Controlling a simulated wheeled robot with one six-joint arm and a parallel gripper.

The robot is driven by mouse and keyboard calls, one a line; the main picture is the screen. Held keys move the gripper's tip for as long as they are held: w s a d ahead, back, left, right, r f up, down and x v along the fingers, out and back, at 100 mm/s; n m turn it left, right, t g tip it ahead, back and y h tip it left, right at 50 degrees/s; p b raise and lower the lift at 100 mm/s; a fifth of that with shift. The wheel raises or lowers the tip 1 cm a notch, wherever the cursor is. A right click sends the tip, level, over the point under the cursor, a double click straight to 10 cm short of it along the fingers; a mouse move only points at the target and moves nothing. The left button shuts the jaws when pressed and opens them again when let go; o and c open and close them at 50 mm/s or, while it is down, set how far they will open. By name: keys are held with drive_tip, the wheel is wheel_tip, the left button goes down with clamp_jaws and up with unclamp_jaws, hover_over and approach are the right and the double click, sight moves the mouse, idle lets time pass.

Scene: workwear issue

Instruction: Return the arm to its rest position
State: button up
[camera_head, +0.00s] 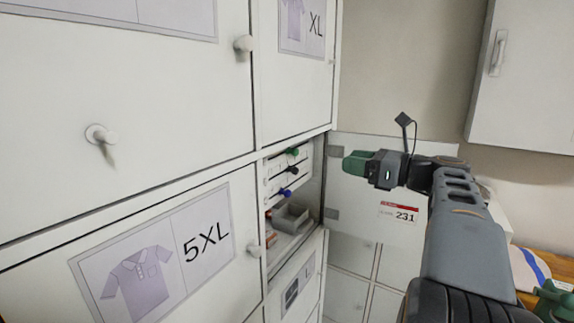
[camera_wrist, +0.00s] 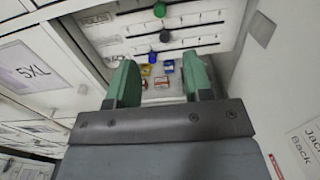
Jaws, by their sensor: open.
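My gripper (camera_head: 358,164) is at the end of my raised arm, in front of an open white cabinet door and to the right of an open compartment (camera_head: 318,215). In the wrist view my gripper (camera_wrist: 160,84) shows two green fingers spread apart with nothing held between them. The green knob (camera_head: 292,151) and blue knob (camera_head: 286,192) also show in the head view.
White locker doors fill the left, including one labelled 5XL (camera_head: 150,265). The open door (camera_head: 350,195) carries a 231 label (camera_head: 403,213). A grey bin (camera_head: 291,219) sits low in the compartment. A wall cabinet (camera_head: 525,80) hangs at upper right; a wooden surface (camera_head: 530,262) is below it.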

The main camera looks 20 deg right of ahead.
wheel_tip(320, 180, down, 19)
drive_tip(key=s+a+n+g+h, duration=0.2)
drive_tip(key=n+g+h, duration=0.4)
drive_tip(key=n, duration=0.5)
drive_tip(key=s+a+f+n+g+h, duration=0.2)
drive_tip(key=s+a+f+n, duration=0.3)
drive_tip(key=a+n, duration=0.3)
drive_tip(key=s+a+f+n+g+h, duration=0.2)
drive_tip(key=s+a+f+n, duration=0.3)
drive_tip(key=n, duration=0.4)
drive_tip(key=shift+s+a+f+h, duration=0.3)
drive_tip(key=shift+s+a+h, duration=0.3)
drive_tip(key=shift+a, duration=0.8)
